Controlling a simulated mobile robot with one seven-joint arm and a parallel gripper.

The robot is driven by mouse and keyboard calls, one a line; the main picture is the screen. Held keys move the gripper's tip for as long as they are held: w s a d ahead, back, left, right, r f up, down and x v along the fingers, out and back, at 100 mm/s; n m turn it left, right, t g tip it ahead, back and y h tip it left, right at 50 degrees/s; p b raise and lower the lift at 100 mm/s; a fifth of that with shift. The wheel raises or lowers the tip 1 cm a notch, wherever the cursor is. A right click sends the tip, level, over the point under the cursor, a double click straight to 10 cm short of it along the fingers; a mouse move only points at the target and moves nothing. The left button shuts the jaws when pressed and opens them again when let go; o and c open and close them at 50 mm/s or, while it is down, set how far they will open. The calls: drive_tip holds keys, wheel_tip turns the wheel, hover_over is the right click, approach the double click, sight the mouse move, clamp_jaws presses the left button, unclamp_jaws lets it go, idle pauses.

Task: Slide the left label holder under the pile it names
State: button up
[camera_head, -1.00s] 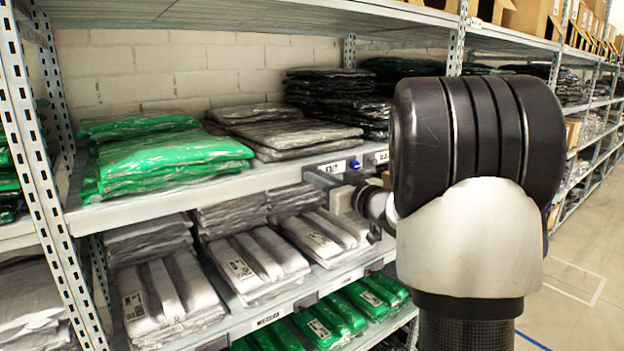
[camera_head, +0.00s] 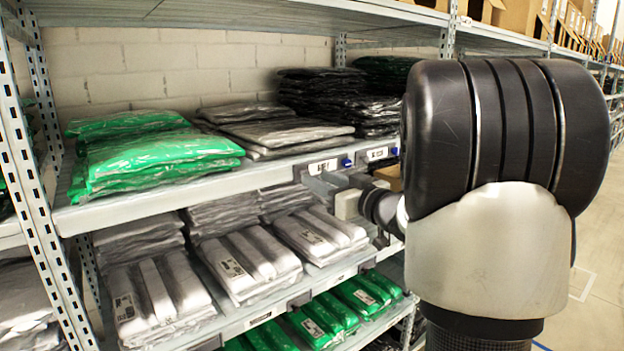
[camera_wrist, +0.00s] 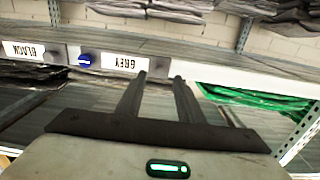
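The left label holder (camera_head: 322,167) is a white card on the middle shelf's front rail. It reads GREY, upside down in the wrist view (camera_wrist: 122,62). A blue knob (camera_head: 346,162) sits at its right end in the head view. The grey pile (camera_head: 275,130) lies on the shelf above, up and left of the card. The BLACK holder (camera_head: 377,154) is farther right, also in the wrist view (camera_wrist: 24,50).
A green pile (camera_head: 150,155) lies at the left of the shelf and a black pile (camera_head: 335,95) at the right. Grey packs (camera_head: 250,260) fill the shelf below. The rail (camera_head: 220,185) left of the GREY card is bare up to the upright (camera_head: 40,200).

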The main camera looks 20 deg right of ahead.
drive_tip(key=b+v, duration=0.1)
drive_tip(key=v, duration=1.2)
drive_tip(key=w+d+m+h+b, duration=0.2)
drive_tip(key=w+h, duration=0.1)
drive_tip(key=h, duration=0.3)
drive_tip(key=s+a+f+g+p, duration=0.1)
drive_tip(key=s+a+f+g, duration=0.2)
drive_tip(key=s+a, duration=0.3)
drive_tip(key=s+a+f+m+g+p, duration=0.1)
drive_tip(key=s+a+f+g, duration=0.2)
drive_tip(key=s+a, duration=0.3)
drive_tip(key=s+a+f+g+p, duration=0.1)
drive_tip(key=s+a+f+g, duration=0.3)
drive_tip(key=s, duration=0.8)
drive_tip(key=a+g, duration=0.1)
drive_tip(key=a, duration=0.1)
drive_tip(key=shift+a+m+g, duration=0.3)
drive_tip(key=shift+a, duration=0.05)
drive_tip(key=shift+o, duration=0.6)
drive_tip(key=shift+f, duration=0.1)
